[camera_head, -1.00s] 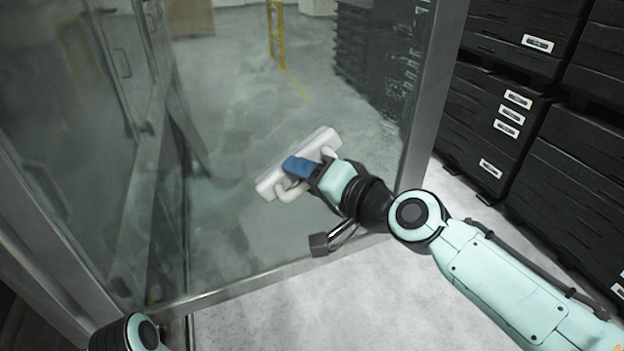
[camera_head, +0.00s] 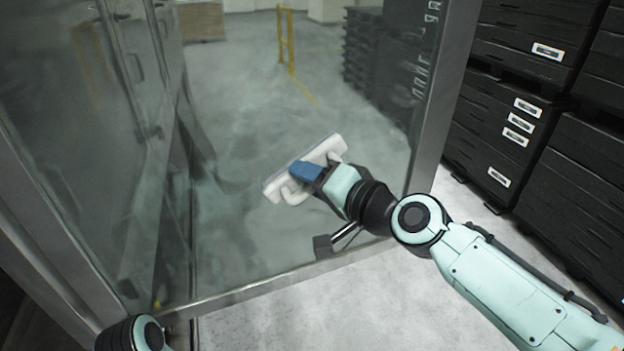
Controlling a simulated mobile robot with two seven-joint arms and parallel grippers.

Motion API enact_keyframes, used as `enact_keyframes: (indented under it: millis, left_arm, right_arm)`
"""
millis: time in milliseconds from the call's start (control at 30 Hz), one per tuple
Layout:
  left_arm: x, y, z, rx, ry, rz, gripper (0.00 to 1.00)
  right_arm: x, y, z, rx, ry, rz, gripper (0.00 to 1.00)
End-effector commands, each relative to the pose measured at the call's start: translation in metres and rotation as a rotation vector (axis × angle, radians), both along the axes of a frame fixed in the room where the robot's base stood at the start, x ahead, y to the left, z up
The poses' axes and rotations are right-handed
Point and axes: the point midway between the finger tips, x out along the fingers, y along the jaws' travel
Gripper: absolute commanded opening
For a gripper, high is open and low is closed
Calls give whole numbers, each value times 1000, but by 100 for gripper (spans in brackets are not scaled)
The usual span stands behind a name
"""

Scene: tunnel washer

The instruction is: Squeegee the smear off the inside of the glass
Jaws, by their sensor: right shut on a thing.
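A metal-framed glass door (camera_head: 330,90) stands in front of me. The glass is hazy, with whitish smearing (camera_head: 225,225) on its lower part; its exact edges are hard to make out. My right gripper (camera_head: 306,176) is shut on a squeegee (camera_head: 326,149) with a white head and a blue part at the grip. The squeegee head lies tilted, its right end higher, at or very near the glass; I cannot tell if it touches. Of my left arm only a rounded part shows at the bottom left edge, and its gripper is out of view.
A dark bar handle (camera_head: 338,240) sits low on the door, close under my right wrist. Black stacked crates (camera_head: 510,110) with white labels stand to the right. A yellow frame (camera_head: 286,40) shows behind the glass. Pale floor (camera_head: 300,318) is clear below the door.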

Motion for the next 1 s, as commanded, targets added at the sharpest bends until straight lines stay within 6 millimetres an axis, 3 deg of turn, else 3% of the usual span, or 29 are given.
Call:
enact_keyframes:
  millis: [767, 1000]
  left_arm:
    - [3, 0, 4, 0, -3, 0, 43]
    - [-6, 0, -7, 0, 7, 0, 43]
  right_arm:
    - [14, 6, 2, 1, -3, -1, 9]
    - [19, -9, -2, 1, -1, -5, 9]
